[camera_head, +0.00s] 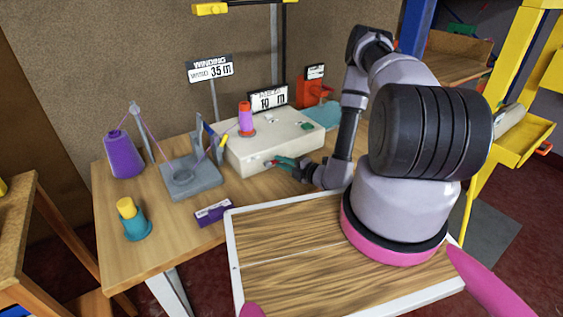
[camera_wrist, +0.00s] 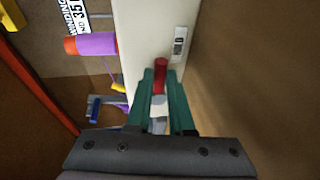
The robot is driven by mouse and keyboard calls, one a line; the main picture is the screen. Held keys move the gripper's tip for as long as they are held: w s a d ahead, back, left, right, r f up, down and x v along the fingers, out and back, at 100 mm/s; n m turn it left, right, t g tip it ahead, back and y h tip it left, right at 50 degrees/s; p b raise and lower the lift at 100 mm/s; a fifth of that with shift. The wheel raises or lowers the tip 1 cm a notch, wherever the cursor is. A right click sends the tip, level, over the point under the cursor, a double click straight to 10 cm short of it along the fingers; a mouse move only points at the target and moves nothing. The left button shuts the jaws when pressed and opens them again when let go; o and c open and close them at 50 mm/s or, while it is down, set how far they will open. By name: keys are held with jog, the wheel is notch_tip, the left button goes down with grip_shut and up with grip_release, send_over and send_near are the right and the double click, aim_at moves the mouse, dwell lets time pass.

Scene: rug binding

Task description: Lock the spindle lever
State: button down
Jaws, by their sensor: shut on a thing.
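The cream winding machine (camera_head: 272,140) stands on the wooden bench and carries an upright spindle with a purple and orange bobbin (camera_head: 245,117). The bobbin also shows in the wrist view (camera_wrist: 97,44). My gripper (camera_head: 277,162) is at the machine's front face. In the wrist view, my gripper's green fingers (camera_wrist: 160,80) are shut on a red lever handle (camera_wrist: 160,66) beside the cream casing. The handle's tip shows beyond the fingers. Its lower part and pivot are hidden, so I cannot tell the lever's position.
A grey thread stand (camera_head: 190,180) and a purple yarn cone (camera_head: 123,155) stand left of the machine. A teal and yellow spool (camera_head: 132,220) and a purple labelled block (camera_head: 213,212) are near the bench's front. A "10 m" display (camera_head: 268,99) stands behind the machine.

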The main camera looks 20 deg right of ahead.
jog(key=c, duration=0.8)
grip_release()
jog(key=v, duration=1.1)
jog(key=shift+f, duration=0.1)
